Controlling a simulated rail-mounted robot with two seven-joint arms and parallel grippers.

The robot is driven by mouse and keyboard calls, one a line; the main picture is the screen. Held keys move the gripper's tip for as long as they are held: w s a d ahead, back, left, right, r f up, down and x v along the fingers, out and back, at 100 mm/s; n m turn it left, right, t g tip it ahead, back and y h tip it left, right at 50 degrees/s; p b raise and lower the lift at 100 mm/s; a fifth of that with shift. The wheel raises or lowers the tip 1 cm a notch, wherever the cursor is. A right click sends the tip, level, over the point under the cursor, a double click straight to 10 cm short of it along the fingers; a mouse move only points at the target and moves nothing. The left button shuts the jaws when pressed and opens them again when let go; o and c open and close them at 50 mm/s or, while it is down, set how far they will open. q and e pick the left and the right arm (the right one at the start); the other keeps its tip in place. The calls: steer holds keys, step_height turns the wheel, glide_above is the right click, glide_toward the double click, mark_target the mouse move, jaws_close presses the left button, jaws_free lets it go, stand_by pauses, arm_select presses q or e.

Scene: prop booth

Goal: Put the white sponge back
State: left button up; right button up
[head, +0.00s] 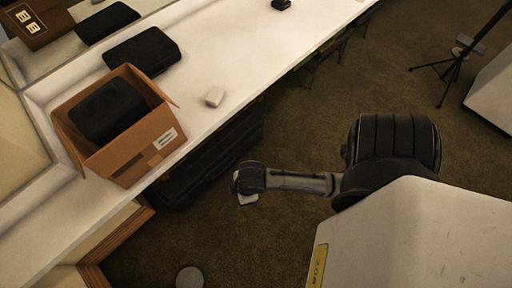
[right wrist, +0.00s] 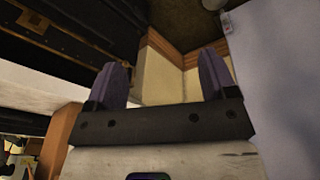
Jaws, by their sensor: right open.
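The white sponge (head: 215,97) is a small pale block lying on the white counter (head: 226,58), near its front edge and to the right of the cardboard box. My right gripper (right wrist: 164,72) is open, with two purple fingers spread apart and nothing between them. In the head view my right gripper (head: 243,190) is over the floor in front of the counter, below and apart from the sponge; its fingers are hard to make out there. The sponge is not seen in the right wrist view. My left gripper is not in view.
An open cardboard box (head: 134,158) holding a black bundle (head: 108,110) stands on the counter. A folded black item (head: 143,51) lies behind it, before a mirror. A small black object (head: 281,4) is farther along. A tripod (head: 459,62) stands on the carpet.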

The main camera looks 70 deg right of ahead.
steer(key=s+a+r+m+t, duration=0.1)
steer(key=s+r+m, duration=0.3)
steer(key=s, duration=0.1)
steer(key=shift+s+a+r, duration=0.2)
steer(key=shift+s+a, duration=0.05)
steer(key=shift+c, duration=0.2)
